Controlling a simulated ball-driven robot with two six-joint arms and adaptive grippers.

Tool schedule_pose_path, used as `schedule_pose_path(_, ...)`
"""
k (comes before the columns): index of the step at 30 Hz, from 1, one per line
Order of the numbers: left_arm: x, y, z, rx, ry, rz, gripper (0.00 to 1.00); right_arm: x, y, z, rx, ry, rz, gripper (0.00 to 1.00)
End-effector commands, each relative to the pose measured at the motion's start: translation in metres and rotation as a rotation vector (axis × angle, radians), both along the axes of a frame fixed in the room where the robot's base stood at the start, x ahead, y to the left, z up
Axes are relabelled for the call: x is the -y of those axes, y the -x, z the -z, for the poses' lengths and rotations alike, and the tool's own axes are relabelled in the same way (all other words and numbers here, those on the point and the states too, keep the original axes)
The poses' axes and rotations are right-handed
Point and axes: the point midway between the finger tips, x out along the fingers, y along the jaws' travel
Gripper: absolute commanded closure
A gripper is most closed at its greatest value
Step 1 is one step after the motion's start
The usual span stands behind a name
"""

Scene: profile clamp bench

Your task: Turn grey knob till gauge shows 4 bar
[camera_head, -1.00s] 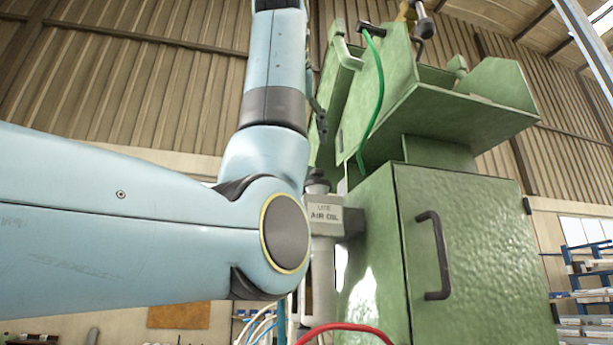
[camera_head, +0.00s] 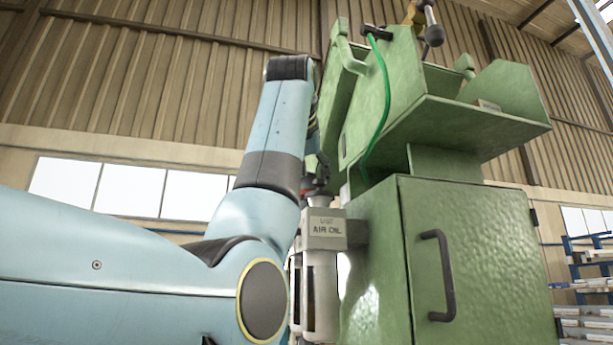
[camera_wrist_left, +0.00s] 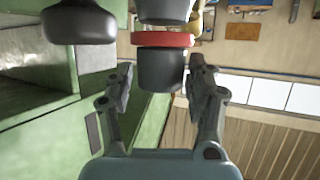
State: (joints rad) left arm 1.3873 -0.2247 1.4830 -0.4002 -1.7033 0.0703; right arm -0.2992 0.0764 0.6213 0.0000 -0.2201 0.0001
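The dark grey knob (camera_wrist_left: 160,69) stands between the two fingers of my left gripper (camera_wrist_left: 160,78) in the left wrist view. A narrow gap shows on each side of the knob, so the fingers look open around it. A red ring (camera_wrist_left: 163,39) sits just beyond the knob. In the head view the knob area (camera_head: 314,186) shows small and dark above the grey "AIR OIL" unit (camera_head: 324,229), partly behind my arm. My left gripper is mostly hidden there. No gauge face can be read in either view. My right gripper is out of view.
A green machine cabinet (camera_head: 478,265) with a black handle (camera_head: 440,276) stands right of the unit. A green hose (camera_head: 383,110) hangs above it. A dark rounded body (camera_wrist_left: 80,20) lies near the left finger in the wrist view. Shelves (camera_head: 590,260) stand far right.

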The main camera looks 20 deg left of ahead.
Motion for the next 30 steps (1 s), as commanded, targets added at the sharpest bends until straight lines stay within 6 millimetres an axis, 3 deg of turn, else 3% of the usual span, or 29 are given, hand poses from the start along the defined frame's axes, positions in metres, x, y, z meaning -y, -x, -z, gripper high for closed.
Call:
schedule_pose_path(1, 0.0000, 0.0001, -0.0002, 0.000, 0.000, 0.000, 0.53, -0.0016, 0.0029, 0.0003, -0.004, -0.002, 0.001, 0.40)
schedule_pose_path(10, 0.0003, 0.0003, -0.0005, 0.001, 0.000, 0.001, 0.93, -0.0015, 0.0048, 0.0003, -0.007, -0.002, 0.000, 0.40)
schedule_pose_path(14, 0.0013, 0.0000, -0.0003, -0.001, 0.001, -0.018, 0.93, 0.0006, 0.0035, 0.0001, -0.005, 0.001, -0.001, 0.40)
schedule_pose_path(24, 0.0010, -0.0001, -0.0004, -0.002, 0.000, -0.261, 0.94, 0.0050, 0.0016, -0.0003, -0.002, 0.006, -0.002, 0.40)
schedule_pose_path(30, 0.0004, 0.0004, -0.0008, 0.001, 0.001, -0.281, 0.94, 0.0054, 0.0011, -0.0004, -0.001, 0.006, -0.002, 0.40)
